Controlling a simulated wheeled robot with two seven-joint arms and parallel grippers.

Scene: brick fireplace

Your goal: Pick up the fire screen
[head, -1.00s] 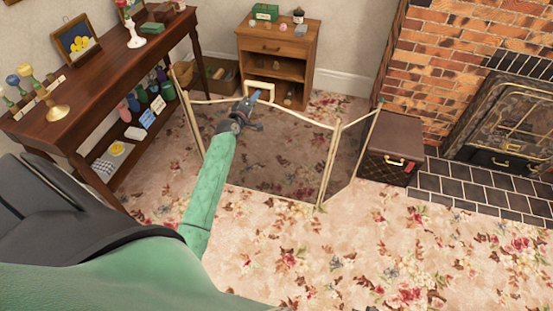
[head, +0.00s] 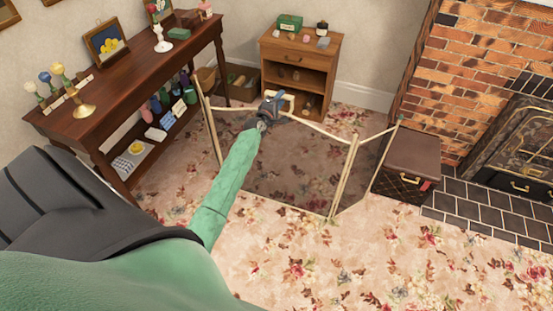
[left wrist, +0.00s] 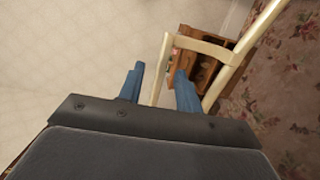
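The fire screen (head: 285,165) stands upright on the carpet in the head view, with dark see-through mesh panels, pale gold frames and angled side wings. My left gripper (head: 276,104) is over the top rail of its middle panel. In the left wrist view the blue fingers (left wrist: 160,88) are spread apart. My right gripper is in neither view.
A dark wooden side table (head: 150,70) with ornaments stands at the left. A small wooden cabinet (head: 297,58) is behind the screen. A brown chest (head: 410,165) stands close to its right wing, before the brick fireplace (head: 480,65). Carpet in front is clear.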

